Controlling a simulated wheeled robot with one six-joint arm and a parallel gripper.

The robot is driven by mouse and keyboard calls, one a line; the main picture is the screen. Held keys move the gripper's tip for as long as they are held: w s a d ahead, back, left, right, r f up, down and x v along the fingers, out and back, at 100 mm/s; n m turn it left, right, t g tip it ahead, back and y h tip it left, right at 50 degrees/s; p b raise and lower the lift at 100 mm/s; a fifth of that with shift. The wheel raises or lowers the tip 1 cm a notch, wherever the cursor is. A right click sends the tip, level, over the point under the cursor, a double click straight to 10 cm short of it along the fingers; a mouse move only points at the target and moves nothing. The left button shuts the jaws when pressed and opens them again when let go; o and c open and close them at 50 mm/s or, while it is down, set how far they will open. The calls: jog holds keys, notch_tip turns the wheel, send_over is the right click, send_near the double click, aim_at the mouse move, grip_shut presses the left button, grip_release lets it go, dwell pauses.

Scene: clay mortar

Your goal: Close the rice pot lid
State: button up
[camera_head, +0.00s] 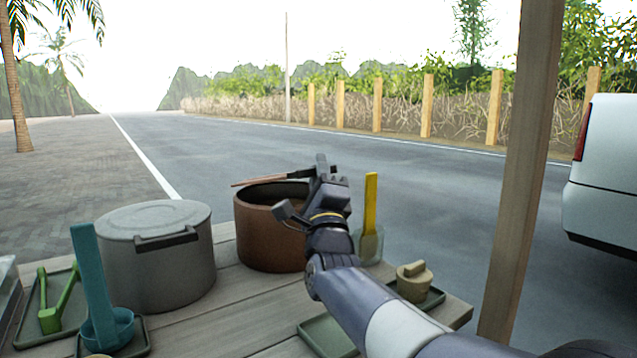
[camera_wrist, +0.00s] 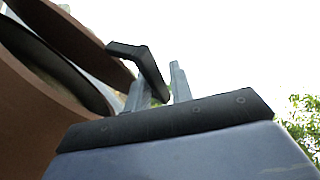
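A brown round pot (camera_head: 262,238) stands on the wooden table, its opening partly visible behind my arm. A thin brown lid (camera_head: 262,180) shows nearly edge-on just above its rim, slightly tilted, its right end hidden by my gripper. In the wrist view the lid (camera_wrist: 75,35) is at upper left, apart from the pot rim (camera_wrist: 45,110) on the near side. The lid's black handle (camera_wrist: 140,62) passes between the fingers of my gripper (camera_wrist: 160,88). My gripper (camera_head: 321,165) is above the pot's right side and appears shut on this handle.
A grey pot (camera_head: 165,275) with its lid on stands left. A teal utensil (camera_head: 92,280) and green tongs (camera_head: 52,312) are near it. A yellow-handled utensil (camera_head: 371,205) and a beige lidded jar (camera_head: 413,283) are right. A wooden post (camera_head: 520,170) rises at the right.

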notch_tip(320, 180, up, 6)
jog(key=shift+r+p, duration=0.25)
jog(key=shift+p, duration=0.7)
jog(key=shift+a+f+b, duration=0.1)
jog(key=shift+f+b, duration=0.2)
jog(key=shift+f, duration=0.2)
jog(key=s+a+f+b, duration=0.1)
jog(key=s+f+b, duration=0.3)
jog(key=f, duration=0.6)
jog(key=shift+s+f, duration=0.15)
jog(key=shift+s, duration=1.2)
